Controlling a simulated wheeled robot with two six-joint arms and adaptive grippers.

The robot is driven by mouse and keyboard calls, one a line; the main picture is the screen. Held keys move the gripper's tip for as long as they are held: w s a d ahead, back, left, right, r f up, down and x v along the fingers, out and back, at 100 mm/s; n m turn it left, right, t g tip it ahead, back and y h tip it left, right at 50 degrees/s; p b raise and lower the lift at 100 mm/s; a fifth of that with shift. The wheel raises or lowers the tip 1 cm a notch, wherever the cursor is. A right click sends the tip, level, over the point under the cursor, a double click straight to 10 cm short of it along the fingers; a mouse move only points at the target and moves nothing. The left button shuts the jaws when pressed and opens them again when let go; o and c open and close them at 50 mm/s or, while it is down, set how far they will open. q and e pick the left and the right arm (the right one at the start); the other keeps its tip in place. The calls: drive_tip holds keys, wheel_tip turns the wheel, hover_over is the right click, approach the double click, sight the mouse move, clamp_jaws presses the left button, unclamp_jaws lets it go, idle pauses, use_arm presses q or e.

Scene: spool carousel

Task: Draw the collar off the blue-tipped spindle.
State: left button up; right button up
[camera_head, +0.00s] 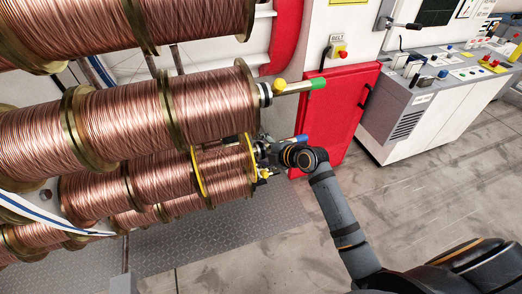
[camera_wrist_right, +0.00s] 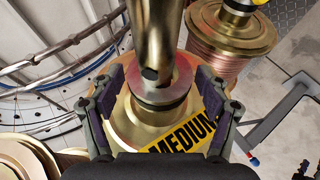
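The blue-tipped spindle (camera_head: 301,138) sticks out to the right past a copper spool with a yellow-rimmed flange. In the right wrist view its bare metal shaft (camera_wrist_right: 152,35) runs down from the top through the collar (camera_wrist_right: 170,82), a round reddish-metal ring with a dark band. The collar sits close against the brass flange with the MEDIUM label (camera_wrist_right: 182,138). My right gripper (camera_head: 266,152) is at this spindle, its fingers (camera_wrist_right: 159,88) one on each side of the collar, apparently with narrow gaps. The spindle's tip is outside the wrist view. My left gripper is not in view.
A green-tipped spindle (camera_head: 318,83) with a yellow knob (camera_head: 280,87) projects just above my right gripper. Several large copper spools (camera_head: 205,105) fill the left. A red cabinet (camera_head: 340,112) stands behind. A control console (camera_head: 425,100) is farther right. The floor at right is clear.

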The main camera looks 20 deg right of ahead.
sight(306, 138)
drive_tip(key=c, duration=1.2)
drive_tip(key=shift+o, duration=0.2)
drive_tip(key=shift+w+d+r+b, duration=0.1)
drive_tip(key=shift+d+b, duration=0.6)
drive_tip(key=shift+d, duration=1.35)
drive_tip(key=shift+w+d+r+b, duration=0.1)
drive_tip(key=shift+d+b, duration=0.6)
drive_tip(key=shift+d, duration=1.8)
drive_tip(key=shift+d+b, duration=0.4)
drive_tip(key=shift+d, duration=0.05)
drive_tip(key=shift+w+d+f+b, duration=0.1)
drive_tip(key=shift+d+b, duration=1.55)
drive_tip(key=shift+d, duration=2.4)
